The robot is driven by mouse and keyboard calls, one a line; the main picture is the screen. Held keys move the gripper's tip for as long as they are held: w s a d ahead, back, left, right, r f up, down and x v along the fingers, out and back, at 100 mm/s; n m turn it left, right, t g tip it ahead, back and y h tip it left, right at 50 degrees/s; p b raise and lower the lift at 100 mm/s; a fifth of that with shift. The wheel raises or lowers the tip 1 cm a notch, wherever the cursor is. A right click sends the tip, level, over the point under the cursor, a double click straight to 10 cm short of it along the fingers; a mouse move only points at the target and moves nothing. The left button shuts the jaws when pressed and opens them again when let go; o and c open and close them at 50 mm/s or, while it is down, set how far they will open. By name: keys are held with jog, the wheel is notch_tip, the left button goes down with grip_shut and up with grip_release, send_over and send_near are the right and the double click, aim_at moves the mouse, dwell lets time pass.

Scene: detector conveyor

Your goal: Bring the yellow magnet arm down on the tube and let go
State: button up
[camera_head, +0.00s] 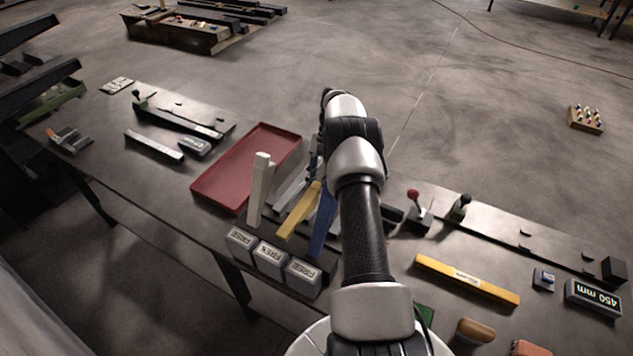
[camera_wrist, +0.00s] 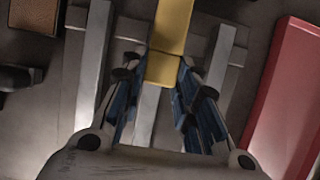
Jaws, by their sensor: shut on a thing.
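The yellow magnet arm (camera_head: 300,210) slants up from the near side of the bench in the head view, between a white upright arm (camera_head: 259,192) and a blue arm (camera_head: 323,222). In the wrist view the yellow arm (camera_wrist: 174,28) runs down from the top edge to between my fingers. My gripper (camera_wrist: 161,72) is shut on its end. In the head view my gripper is mostly hidden behind my own arm. Grey bars lie below in the wrist view, one at left (camera_wrist: 92,72) and one at right (camera_wrist: 221,66). I cannot tell which is the tube, or whether the yellow arm touches it.
Three grey label blocks (camera_head: 270,259) stand at the bench's near edge. A red tray (camera_head: 211,184) lies left of the arms and shows at right in the wrist view (camera_wrist: 288,100). A red-knobbed lever (camera_head: 414,202) and a yellow bar (camera_head: 466,280) lie to the right.

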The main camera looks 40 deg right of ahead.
jog(key=f, duration=0.1)
jog(key=f+b, duration=0.1)
jog(key=shift+d+f, duration=0.25)
jog(key=shift+f, duration=0.05)
jog(key=shift+f+b, duration=0.45)
jog(key=shift+b, duration=0.05)
jog(key=o, duration=0.9)
jog(key=shift+o, duration=0.2)
jog(key=shift+r, duration=0.1)
notch_tip(320, 180, up, 10)
